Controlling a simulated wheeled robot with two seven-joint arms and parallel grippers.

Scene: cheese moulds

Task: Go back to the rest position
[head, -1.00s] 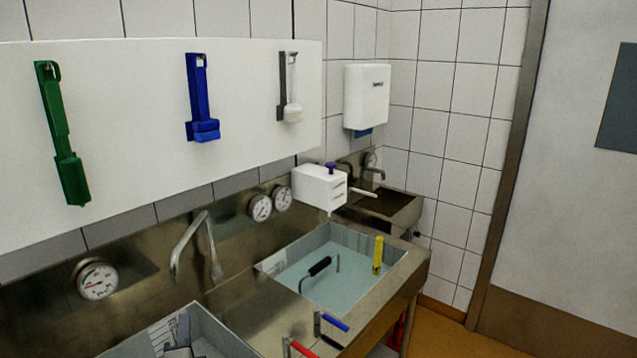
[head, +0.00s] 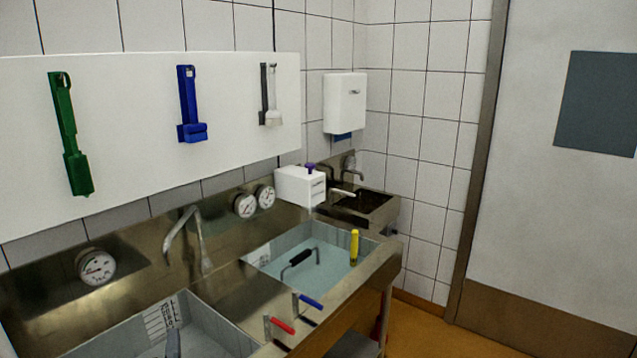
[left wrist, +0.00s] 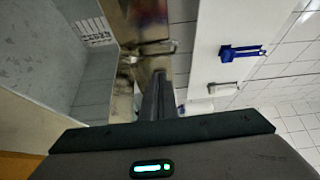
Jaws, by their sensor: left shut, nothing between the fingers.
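My left gripper (left wrist: 159,80) shows in the left wrist view with its dark fingers together and nothing between them. In the head view only a narrow dark tip (head: 173,342) shows at the bottom edge, in front of the near basin (head: 228,338); I take it for this gripper. In the left wrist view the fingers point towards the steel back of the sink unit, with the basin at the left of the picture. My right gripper is in neither view.
A white wall board (head: 235,95) holds green (head: 70,140), blue (head: 189,105) and white (head: 271,100) brushes. The second basin (head: 335,272) holds water, a black-handled tool (head: 297,258) and a yellow-handled one (head: 354,247). Red (head: 282,325) and blue (head: 311,300) handles stand at the front rim. Free floor (head: 425,325) lies right.

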